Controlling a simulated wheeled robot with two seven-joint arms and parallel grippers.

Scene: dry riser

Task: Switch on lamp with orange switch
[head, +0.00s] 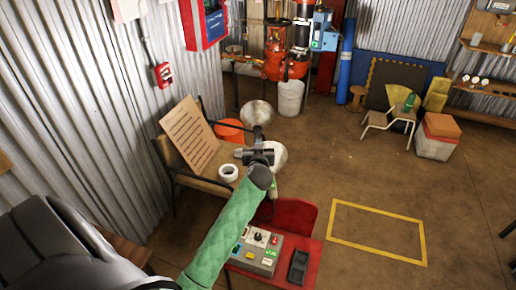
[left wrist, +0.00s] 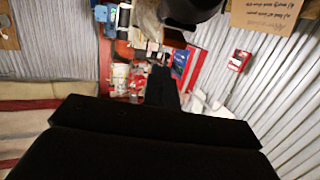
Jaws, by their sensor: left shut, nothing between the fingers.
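My left gripper (head: 252,153) is in the middle of the head view, at the end of my green-sleeved arm, shut and empty. A pale round shade (head: 278,155), possibly a lamp, shows just behind it; whether they touch I cannot tell. A silvery dome (head: 256,113), possibly another lampshade, stands farther back. No orange switch can be made out. A grey control box (head: 257,250) with a black knob and coloured buttons lies on a red chair (head: 296,216), below the gripper. In the left wrist view my dark gripper (left wrist: 162,88) points toward a cluttered red cabinet. My right gripper is not seen.
A bench with a written board (head: 190,137) and a white tape roll (head: 228,172) stands left of the gripper. Corrugated wall (head: 90,90) bounds the left. Floor around the yellow rectangle (head: 378,208) is clear.

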